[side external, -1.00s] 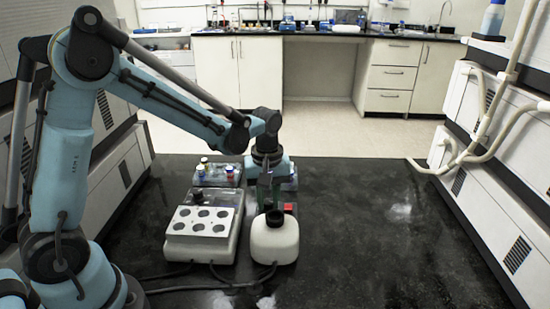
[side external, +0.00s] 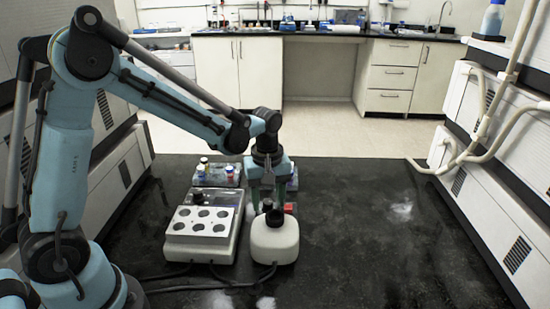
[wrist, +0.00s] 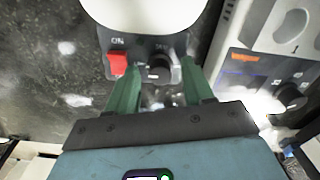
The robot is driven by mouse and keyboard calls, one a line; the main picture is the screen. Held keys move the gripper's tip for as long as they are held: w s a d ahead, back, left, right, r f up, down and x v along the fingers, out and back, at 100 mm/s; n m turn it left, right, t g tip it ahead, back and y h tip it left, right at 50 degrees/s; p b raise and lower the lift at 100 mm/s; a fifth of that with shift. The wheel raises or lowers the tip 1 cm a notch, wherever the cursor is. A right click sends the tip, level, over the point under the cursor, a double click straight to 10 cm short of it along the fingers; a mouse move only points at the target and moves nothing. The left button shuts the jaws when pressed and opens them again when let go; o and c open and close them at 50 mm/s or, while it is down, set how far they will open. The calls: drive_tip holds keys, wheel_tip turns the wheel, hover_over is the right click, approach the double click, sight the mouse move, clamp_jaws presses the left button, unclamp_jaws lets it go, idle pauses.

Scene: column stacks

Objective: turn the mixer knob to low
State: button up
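The mixer shows in the wrist view as a dark grey base (wrist: 138,40) under a white rounded vessel (wrist: 145,12). Its front carries a red switch (wrist: 118,64) and a dark round knob (wrist: 163,68). In the side external view the white vessel (side external: 275,240) with its black cap hides most of the mixer's front. My gripper (wrist: 164,66) is open, pointing down at the mixer's front. Its green fingers are apart, one on each side of the knob, the left one close by the red switch. I cannot tell whether either finger touches the knob. My gripper (side external: 268,207) also shows behind the vessel.
A heating block (side external: 203,221) with several round wells stands just left of the mixer. Its knob side (wrist: 265,78) is close to my right finger in the wrist view. A rack with small vials (side external: 217,174) is behind it. The black bench (side external: 390,225) is clear on the right.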

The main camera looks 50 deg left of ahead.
sight(268, 202)
wheel_tip(268, 202, up, 12)
idle(0.8)
drive_tip(key=s+d+f+m+t, duration=0.1)
drive_tip(key=s+m+t, duration=0.6)
drive_tip(key=s+m, duration=0.3)
drive_tip(key=shift+s+d+f+m, duration=0.15)
drive_tip(key=shift+s+f+m, duration=0.2)
drive_tip(key=shift+m, duration=0.75)
